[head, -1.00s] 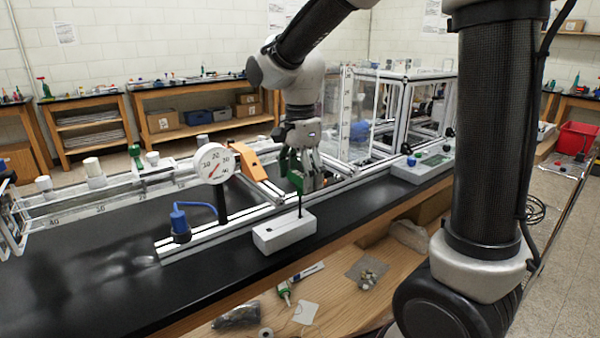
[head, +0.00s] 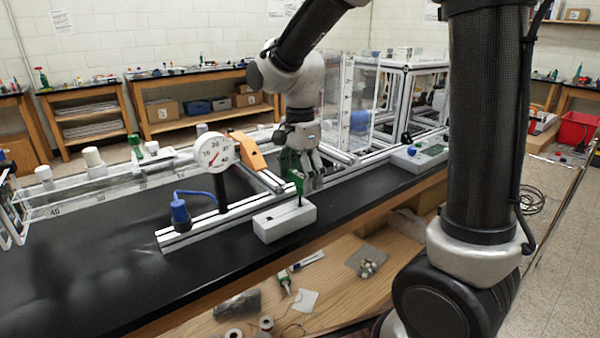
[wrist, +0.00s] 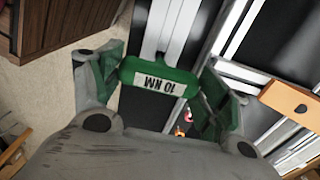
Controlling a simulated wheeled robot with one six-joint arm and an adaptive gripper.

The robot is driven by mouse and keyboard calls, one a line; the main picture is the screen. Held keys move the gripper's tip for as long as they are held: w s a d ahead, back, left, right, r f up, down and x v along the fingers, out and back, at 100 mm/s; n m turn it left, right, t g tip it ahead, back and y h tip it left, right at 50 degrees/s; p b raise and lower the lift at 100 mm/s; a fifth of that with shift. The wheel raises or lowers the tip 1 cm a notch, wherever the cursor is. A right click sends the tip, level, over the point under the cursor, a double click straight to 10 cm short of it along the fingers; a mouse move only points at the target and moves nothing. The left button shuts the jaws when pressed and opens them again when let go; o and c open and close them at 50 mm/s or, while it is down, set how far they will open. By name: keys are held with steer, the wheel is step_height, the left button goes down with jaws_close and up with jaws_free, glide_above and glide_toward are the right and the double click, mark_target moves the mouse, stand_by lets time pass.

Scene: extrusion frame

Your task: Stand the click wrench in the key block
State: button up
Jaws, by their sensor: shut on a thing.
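The click wrench shows in the wrist view as a green handle (wrist: 150,68) with a white label reading 10 NM. It sits between the green-padded fingers of my gripper (wrist: 160,78), which is shut on it. In the head view my gripper (head: 306,178) points down over the front edge of the black bench. The key block (head: 285,221) is a pale grey box on that edge, just below and in front of the fingers. A thin dark stem (head: 300,201) stands upright between the fingers and the block's top. I cannot tell how deep it sits.
Clear panels and framing (head: 347,100) stand behind right.

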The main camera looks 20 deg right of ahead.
steer(key=shift+f, duration=0.15)
steer(key=o, duration=1.3)
